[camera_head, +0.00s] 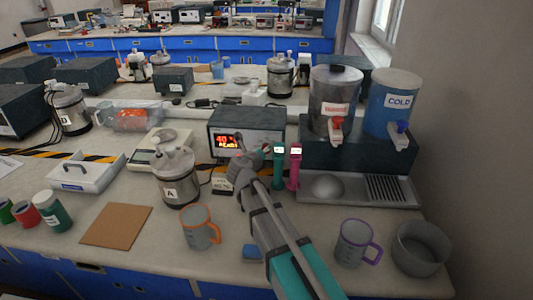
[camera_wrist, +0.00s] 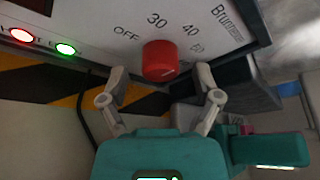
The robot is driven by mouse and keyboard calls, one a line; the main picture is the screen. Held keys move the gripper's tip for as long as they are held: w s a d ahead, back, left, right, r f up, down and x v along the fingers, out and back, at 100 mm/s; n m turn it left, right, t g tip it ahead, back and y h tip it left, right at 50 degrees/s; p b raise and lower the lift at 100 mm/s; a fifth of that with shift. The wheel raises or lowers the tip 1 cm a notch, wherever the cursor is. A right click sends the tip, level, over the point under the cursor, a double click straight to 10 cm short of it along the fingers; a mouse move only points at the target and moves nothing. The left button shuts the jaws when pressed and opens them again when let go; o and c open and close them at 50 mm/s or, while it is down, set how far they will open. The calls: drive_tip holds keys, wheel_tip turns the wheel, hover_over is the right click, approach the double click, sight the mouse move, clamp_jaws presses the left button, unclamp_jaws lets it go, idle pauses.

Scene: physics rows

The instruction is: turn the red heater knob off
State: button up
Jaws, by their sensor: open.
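The red heater knob (camera_wrist: 160,60) is on the pale front panel in the wrist view, with OFF, 30, 40 and a partly blurred mark printed around it. I cannot make out a pointer on it. My gripper (camera_wrist: 161,73) is open, with one fingertip on each side of the knob; I cannot tell whether either touches it. In the head view, the heater (camera_head: 270,117) is a dark box with a red lit display (camera_head: 228,141) that seems to read 40 and READY. My gripper (camera_head: 243,162) is at its front and hides the knob.
Red (camera_wrist: 21,35) and green (camera_wrist: 65,48) lamps glow on the panel. Teal (camera_head: 278,165) and pink (camera_head: 294,168) upright devices stand just right of my gripper. A steel vessel marked A (camera_head: 176,180) stands to the left. An orange-handled mug (camera_head: 198,232) is nearer the front.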

drive_tip(key=shift+c, duration=0.2)
drive_tip(key=c, duration=1.1)
drive_tip(key=shift+d, duration=0.3)
drive_tip(key=shift+a, duration=0.2)
drive_tip(key=shift+a+f+n, duration=0.1)
drive_tip(key=shift+n, duration=0.2)
drive_tip(key=n+t+h+b, duration=0.1)
drive_tip(key=n+b, duration=0.2)
drive_tip(key=shift+a+f+h, duration=0.1)
drive_tip(key=shift+f+h, duration=0.05)
drive_tip(key=shift+h, duration=0.25)
drive_tip(key=shift+n+t+h+b, duration=0.4)
drive_tip(key=shift+n+b, duration=0.35)
drive_tip(key=shift+n, duration=0.35)
